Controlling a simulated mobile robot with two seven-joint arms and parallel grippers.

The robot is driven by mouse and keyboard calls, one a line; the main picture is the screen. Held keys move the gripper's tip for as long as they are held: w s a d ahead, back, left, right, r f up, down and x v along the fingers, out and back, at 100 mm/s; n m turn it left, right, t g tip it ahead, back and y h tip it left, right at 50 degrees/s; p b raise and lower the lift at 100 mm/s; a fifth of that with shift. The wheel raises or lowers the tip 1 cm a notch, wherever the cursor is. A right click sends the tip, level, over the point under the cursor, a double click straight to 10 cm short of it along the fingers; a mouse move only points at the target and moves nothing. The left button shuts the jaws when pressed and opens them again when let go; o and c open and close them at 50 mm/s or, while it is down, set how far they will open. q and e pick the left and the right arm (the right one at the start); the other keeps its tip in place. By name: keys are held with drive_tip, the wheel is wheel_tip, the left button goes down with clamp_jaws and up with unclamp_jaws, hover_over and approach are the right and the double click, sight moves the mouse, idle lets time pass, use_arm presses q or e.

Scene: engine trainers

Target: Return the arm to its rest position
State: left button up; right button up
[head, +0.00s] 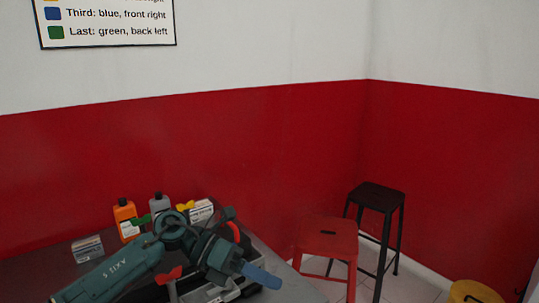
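My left arm comes in from the lower left, dark teal, bent over the table. A red winged handle (170,275), a green one (140,221) and a yellow one (186,206) show around the arm. My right gripper is not in view.
An orange bottle (124,215), a grey bottle (159,203) and a white box (202,210) stand at the table's (30,267) back. A small box (87,248) lies left. A red stool (329,236), a black stool (378,197) and a yellow stool (474,292) stand to the right.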

use_arm(q)
drive_tip(key=s+d+n+t+h, duration=0.2)
drive_tip(key=s+d+n+h, duration=0.15)
drive_tip(key=n+h, duration=0.2)
drive_tip(key=s+a+f+n+t+y+p, duration=0.1)
drive_tip(key=a+f+n+t+y, duration=0.65)
drive_tip(key=n, duration=0.75)
drive_tip(key=s+a+f+n+t+y, duration=0.1)
drive_tip(key=a+f+n+t+y, duration=0.3)
drive_tip(key=n+t, duration=0.85)
drive_tip(key=s+a+f+n+g+y, duration=0.3)
drive_tip(key=s+a+f+n+g, duration=0.2)
drive_tip(key=s+f+n+g, duration=0.3)
drive_tip(key=s+f+n, duration=0.2)
drive_tip(key=s+f, duration=0.2)
drive_tip(key=f, duration=0.1)
drive_tip(key=shift+s+a+y+p, duration=0.2)
drive_tip(key=shift+y+p, duration=0.1)
